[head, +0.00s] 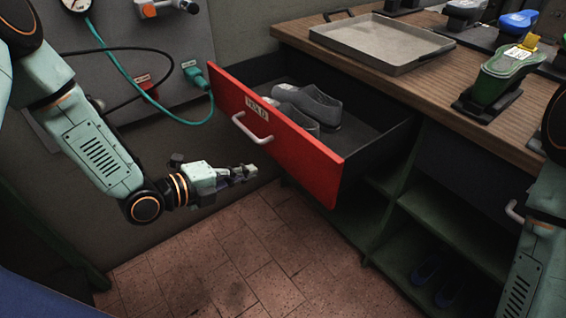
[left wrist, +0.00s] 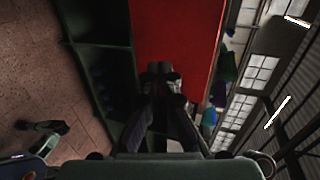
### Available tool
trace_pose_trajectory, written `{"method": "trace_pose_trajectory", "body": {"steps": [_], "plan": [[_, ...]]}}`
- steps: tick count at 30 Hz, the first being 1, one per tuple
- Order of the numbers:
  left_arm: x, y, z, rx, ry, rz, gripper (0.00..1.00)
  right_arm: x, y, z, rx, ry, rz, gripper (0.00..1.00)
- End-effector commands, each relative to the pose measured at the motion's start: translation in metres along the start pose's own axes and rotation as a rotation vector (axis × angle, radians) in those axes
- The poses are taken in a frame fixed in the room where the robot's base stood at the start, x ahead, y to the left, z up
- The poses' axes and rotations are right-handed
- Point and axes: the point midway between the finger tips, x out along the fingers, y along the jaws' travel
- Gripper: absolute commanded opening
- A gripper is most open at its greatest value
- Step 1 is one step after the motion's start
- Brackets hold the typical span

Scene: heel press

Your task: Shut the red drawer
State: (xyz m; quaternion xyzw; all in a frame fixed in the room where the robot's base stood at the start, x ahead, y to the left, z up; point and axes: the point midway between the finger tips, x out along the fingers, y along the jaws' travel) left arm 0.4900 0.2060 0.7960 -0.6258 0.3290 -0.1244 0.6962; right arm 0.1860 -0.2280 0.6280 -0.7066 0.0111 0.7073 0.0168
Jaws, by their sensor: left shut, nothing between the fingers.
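The red drawer (head: 275,130) stands pulled out from the wooden bench, its red front facing left in the head view. It has a pale bar handle (head: 252,129) and a small white label. A pair of grey shoes (head: 305,103) lies inside. My left gripper (head: 250,172) is shut and empty, in front of the red face and below the handle in the head view. In the left wrist view, the shut fingers (left wrist: 160,75) point at the red front (left wrist: 180,40); I cannot tell whether they touch it. My right arm shows at the right edge, its gripper out of view.
The wooden bench top (head: 480,90) holds a grey tray (head: 382,42) and several shoe forms, one green (head: 503,75). Open green shelves (head: 450,235) lie below. A wall panel with a gauge and teal hose (head: 125,75) is at left. The tiled floor (head: 210,270) is clear.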

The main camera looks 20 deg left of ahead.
Motion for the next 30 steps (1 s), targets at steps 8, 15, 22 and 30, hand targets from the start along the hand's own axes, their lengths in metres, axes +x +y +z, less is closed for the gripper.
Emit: {"method": "trace_pose_trajectory", "body": {"steps": [8, 15, 22, 30], "plan": [[0.038, 0.001, -0.002, 0.006, 0.006, 0.001, 0.00, 0.016, 0.000, 0.000, 0.000, -0.001, 0.000, 0.40], [0.071, 0.001, -0.002, 0.005, 0.006, 0.000, 0.00, 0.026, 0.000, 0.000, 0.000, -0.001, 0.000, 0.40], [0.097, -0.010, -0.001, 0.004, 0.003, -0.001, 0.00, 0.033, 0.000, 0.000, 0.000, -0.001, 0.000, 0.40], [0.105, -0.013, -0.001, 0.000, 0.002, -0.001, 0.00, 0.034, 0.000, 0.000, 0.000, -0.001, 0.000, 0.40]]}}
